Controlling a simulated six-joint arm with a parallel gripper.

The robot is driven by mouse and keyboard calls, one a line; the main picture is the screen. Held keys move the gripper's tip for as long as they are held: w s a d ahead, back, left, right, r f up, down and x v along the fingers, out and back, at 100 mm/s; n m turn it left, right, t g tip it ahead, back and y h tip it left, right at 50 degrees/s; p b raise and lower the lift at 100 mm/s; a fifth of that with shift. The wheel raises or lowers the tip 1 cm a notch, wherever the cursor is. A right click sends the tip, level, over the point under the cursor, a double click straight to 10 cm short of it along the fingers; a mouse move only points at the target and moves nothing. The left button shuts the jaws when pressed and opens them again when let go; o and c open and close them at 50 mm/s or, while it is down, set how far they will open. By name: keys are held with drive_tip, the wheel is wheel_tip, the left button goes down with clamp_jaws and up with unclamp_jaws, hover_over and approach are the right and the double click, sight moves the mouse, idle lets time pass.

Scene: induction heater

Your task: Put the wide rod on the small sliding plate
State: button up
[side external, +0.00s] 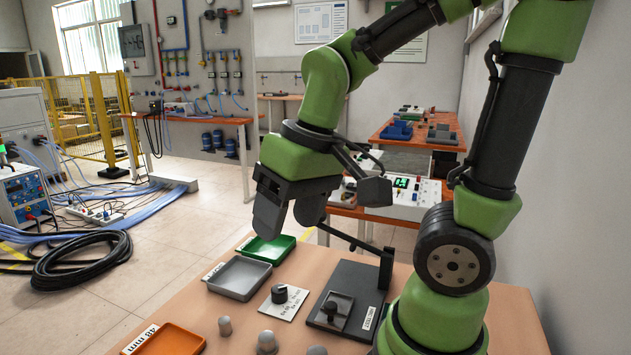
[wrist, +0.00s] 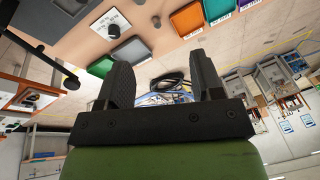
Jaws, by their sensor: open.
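Several short grey rods stand at the table's front edge in the side view: a left one (side external: 225,326), a middle one (side external: 267,342) and a right one (side external: 317,351), partly cut off by the frame. I cannot tell for sure which is the wide rod. A small plate (side external: 343,302) with a black knob sits on a dark labelled base (side external: 362,280); it appears to be the small sliding plate. My gripper (side external: 287,227) is open and empty, raised above the table's back part. In the wrist view the open fingers (wrist: 161,72) have nothing between them.
A green tray (side external: 284,241), a grey tray (side external: 259,286) and an orange tray (side external: 190,343) line the table's left side. A white card with a black knob (side external: 279,293) lies between grey tray and dark base. A dark post with a thin arm (side external: 386,268) rises at the base's back.

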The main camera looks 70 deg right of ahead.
drive_tip(key=s+r+t, duration=0.1)
drive_tip(key=r, duration=0.1)
drive_tip(key=s+a+r+t, duration=0.1)
drive_tip(key=s+r+t, duration=0.1)
drive_tip(key=shift+s+a+r+y, duration=0.15)
drive_tip(key=shift+a+r+y, duration=0.05)
drive_tip(key=shift+r+y, duration=0.1)
drive_tip(key=shift+o, duration=0.5)
drive_tip(key=shift+s+a+r+t, duration=0.15)
drive_tip(key=shift+s+r+t, duration=0.25)
drive_tip(key=shift+t, duration=0.1)
drive_tip(key=n+g+h, duration=0.2)
drive_tip(key=n+g, duration=0.3)
drive_tip(key=n, duration=0.1)
hover_over(316, 354)
drive_tip(key=w+a, duration=0.2)
drive_tip(key=a, duration=0.1)
wheel_tip(316, 354, down, 9)
drive_tip(key=shift+s+d+f+n+g+h, duration=0.5)
drive_tip(key=shift+f+n, duration=1.15)
drive_tip(key=shift+f, duration=1.95)
drive_tip(key=shift+s+d+f+n+g+h, duration=0.15)
drive_tip(key=shift+d+f+n+g+h, duration=0.5)
drive_tip(key=shift+f+n, duration=1.95)
drive_tip(key=shift+s+d+f+n+g+h, duration=0.35)
drive_tip(key=shift+f+n+g+h, duration=0.45)
drive_tip(key=shift+f, duration=3.75)
